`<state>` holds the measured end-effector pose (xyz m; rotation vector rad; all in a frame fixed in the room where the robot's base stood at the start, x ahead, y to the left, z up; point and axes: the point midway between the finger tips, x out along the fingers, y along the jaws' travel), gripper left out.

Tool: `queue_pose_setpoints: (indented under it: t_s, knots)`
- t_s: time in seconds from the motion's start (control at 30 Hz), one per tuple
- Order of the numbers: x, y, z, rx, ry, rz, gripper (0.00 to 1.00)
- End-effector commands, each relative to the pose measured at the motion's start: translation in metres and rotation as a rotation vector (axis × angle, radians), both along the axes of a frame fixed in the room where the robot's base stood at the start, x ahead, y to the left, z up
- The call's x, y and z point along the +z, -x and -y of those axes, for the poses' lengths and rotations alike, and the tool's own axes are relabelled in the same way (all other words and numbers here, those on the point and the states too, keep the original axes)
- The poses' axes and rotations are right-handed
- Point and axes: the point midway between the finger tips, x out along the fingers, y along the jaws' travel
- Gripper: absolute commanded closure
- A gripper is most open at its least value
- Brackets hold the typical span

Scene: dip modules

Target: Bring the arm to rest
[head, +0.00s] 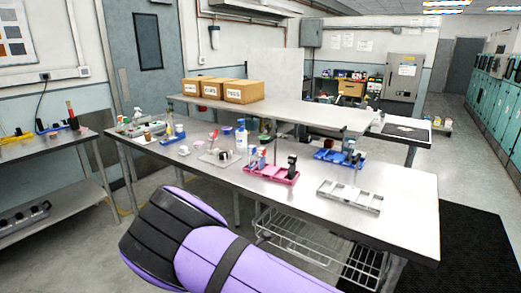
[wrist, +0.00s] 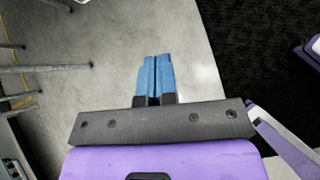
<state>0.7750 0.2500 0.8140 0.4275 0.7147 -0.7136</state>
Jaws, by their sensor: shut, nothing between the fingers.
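My gripper (wrist: 155,65) shows in the wrist view with its two blue fingers together, shut and empty. It points down over bare grey floor, clear of the bench. In the head view my purple and black arm fills the bottom centre, in front of the steel workbench (head: 405,200). The gripper itself does not show in the head view.
The workbench holds a pink tray (head: 270,174), a blue tray (head: 340,158), a grey metal tray (head: 349,196) and several small items. A wire basket (head: 310,245) hangs below it. A black mat (head: 480,240) lies at right. Another table (head: 40,150) stands at left.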

Motion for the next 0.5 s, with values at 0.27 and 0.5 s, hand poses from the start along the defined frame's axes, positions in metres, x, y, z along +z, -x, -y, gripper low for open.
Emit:
queue_pose_setpoints:
  t_s: [0.27, 0.5]
  knots:
    - [0.064, -0.009, 0.031, -0.238, -0.160, 0.022, 1.00]
    - [0.136, -0.008, 0.071, -0.503, -0.335, 0.046, 1.00]
